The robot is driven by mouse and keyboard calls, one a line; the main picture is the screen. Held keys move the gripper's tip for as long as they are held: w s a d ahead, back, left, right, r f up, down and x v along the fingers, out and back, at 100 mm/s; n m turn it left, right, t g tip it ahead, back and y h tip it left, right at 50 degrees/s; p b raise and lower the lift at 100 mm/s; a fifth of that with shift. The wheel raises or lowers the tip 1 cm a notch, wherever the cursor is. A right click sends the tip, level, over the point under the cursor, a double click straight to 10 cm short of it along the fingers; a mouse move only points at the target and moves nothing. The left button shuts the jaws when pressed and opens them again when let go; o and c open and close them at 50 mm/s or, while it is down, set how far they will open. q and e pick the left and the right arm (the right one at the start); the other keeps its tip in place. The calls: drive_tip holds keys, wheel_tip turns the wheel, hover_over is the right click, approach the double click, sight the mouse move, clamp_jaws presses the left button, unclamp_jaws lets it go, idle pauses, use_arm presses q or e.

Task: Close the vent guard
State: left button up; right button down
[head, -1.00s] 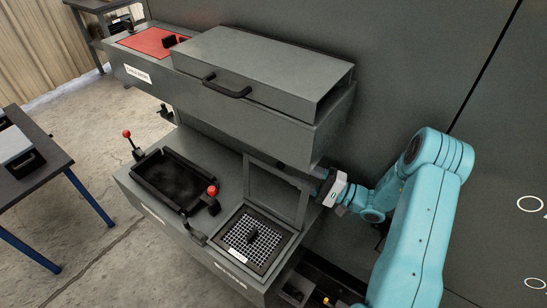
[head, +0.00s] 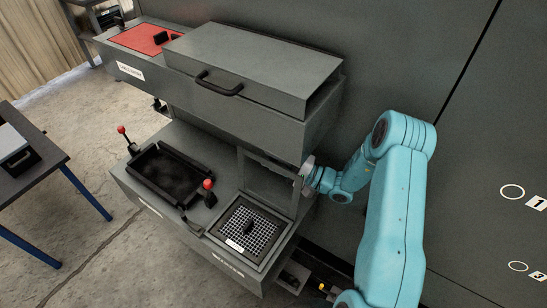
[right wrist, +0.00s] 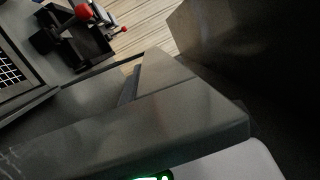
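The vent guard (head: 268,163), a dark grey open frame, stands raised, roughly upright, at the back edge of the vent grille (head: 262,232). The grille is a pale mesh panel with a black knob in its middle. My right gripper (head: 305,175) is at the guard's right upright, close to or touching it; I cannot tell which. Its fingers are mostly hidden there. In the right wrist view the guard's frame (right wrist: 140,118) fills the foreground and the grille (right wrist: 10,75) shows at the left edge. My left gripper is out of view.
A black tray (head: 170,178) with red-knobbed levers (head: 208,184) beside it sits left of the grille. A large grey lidded box (head: 255,65) with a black handle overhangs the bench behind the guard. A dark wall stands behind my right arm.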

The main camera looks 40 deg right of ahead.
drive_tip(key=shift+r, duration=0.2)
drive_tip(key=shift+s+a+r+n+b, duration=0.1)
drive_tip(key=shift+a+n+b, duration=0.35)
drive_tip(key=shift+a+n, duration=0.05)
drive_tip(key=s+a+n+g+b, duration=0.2)
drive_tip(key=s+a+n+b, duration=0.1)
drive_tip(key=a+n+b, duration=0.4)
drive_tip(key=a+b, duration=0.2)
drive_tip(key=b, duration=0.1)
drive_tip(key=shift+a+f+g, duration=0.3)
drive_tip(key=shift+a+f, duration=0.05)
drive_tip(key=shift+a, duration=0.05)
drive_tip(key=c, duration=1)
unclamp_jaws()
drive_tip(key=shift+o, duration=0.2)
drive_tip(key=shift+f, duration=0.1)
